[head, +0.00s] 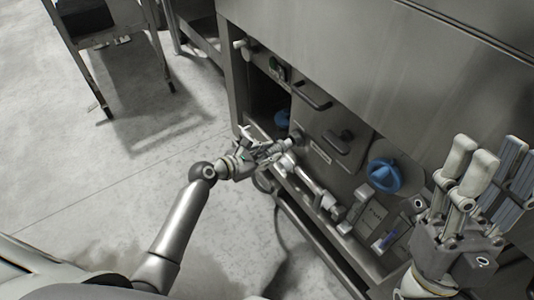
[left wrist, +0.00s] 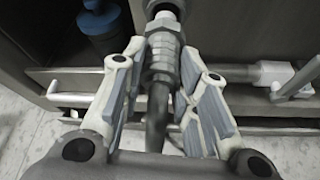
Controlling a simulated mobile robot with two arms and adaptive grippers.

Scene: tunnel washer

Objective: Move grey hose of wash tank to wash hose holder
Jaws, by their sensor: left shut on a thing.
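My left gripper (head: 272,152) is at the front of the steel machine, shut on the grey hose. In the left wrist view the hose's ribbed metal coupling (left wrist: 163,48) stands between the fingers, and the dark hose (left wrist: 157,118) runs down from it towards the palm. The coupling's far end reaches the machine's front; I cannot tell whether it is joined there. My right gripper (head: 482,165) is raised at the right, its fingers apart and empty. I cannot make out for sure which part is the wash hose holder.
A blue knob (head: 384,176) and black handles (head: 312,96) stick out of the machine's front. Pipe fittings and a valve (head: 318,185) lie along the low ledge right of my left gripper. A metal cart (head: 110,50) stands at upper left. The floor between is clear.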

